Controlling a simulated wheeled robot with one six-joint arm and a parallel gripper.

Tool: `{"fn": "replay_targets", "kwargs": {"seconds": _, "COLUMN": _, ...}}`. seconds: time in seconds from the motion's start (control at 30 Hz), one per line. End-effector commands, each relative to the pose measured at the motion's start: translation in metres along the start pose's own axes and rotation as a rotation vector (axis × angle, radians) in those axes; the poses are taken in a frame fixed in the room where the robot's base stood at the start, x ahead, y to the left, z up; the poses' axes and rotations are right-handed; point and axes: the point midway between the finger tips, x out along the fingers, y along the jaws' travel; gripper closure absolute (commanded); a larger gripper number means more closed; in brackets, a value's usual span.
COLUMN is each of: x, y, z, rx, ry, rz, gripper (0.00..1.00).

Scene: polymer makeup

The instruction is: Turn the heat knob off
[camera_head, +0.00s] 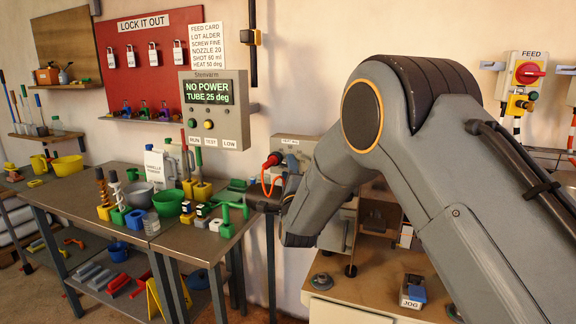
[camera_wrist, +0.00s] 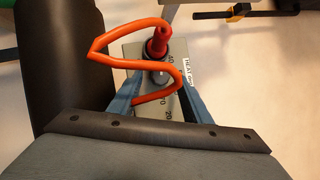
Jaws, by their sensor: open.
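The heat unit (camera_head: 296,146) is a pale box on the wall, left of my arm, with a small label on top. In the wrist view its grey plate (camera_wrist: 172,102) carries dial numbers and a side label. A grey round heat knob (camera_wrist: 158,74) sits on the plate. A red plug (camera_wrist: 157,44) with a looping orange cord (camera_wrist: 112,48) shows just above the knob. My gripper (camera_wrist: 161,88) is open, its two blue fingers on either side of the knob. I cannot tell whether they touch it. The knob's pointer setting is not readable.
A wall display (camera_head: 213,93) reads NO POWER, TUBE 25 deg. A workbench (camera_head: 180,240) with bowls, a jug and tools stands left of my gripper. A FEED box (camera_head: 522,84) with a red switch is at right. The orange cord loops close to my fingers.

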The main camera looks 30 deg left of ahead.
Motion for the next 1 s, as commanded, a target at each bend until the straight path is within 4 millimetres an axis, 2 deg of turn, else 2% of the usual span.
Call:
{"fn": "replay_targets", "kwargs": {"seconds": 0.2, "x": 0.016, "y": 0.0, "z": -0.001, "rx": -0.001, "ry": 0.001, "rz": 0.001, "gripper": 0.56}}
{"fn": "replay_targets", "kwargs": {"seconds": 0.47, "x": 0.018, "y": 0.0, "z": -0.001, "rx": -0.001, "ry": 0.0, "rz": 0.0, "gripper": 0.56}}
{"fn": "replay_targets", "kwargs": {"seconds": 0.73, "x": 0.017, "y": 0.0, "z": -0.001, "rx": 0.0, "ry": 0.0, "rz": 0.0, "gripper": 0.97}}
{"fn": "replay_targets", "kwargs": {"seconds": 1.0, "x": 0.017, "y": -0.001, "z": -0.001, "rx": -0.024, "ry": -0.002, "rz": 0.013, "gripper": 0.96}}
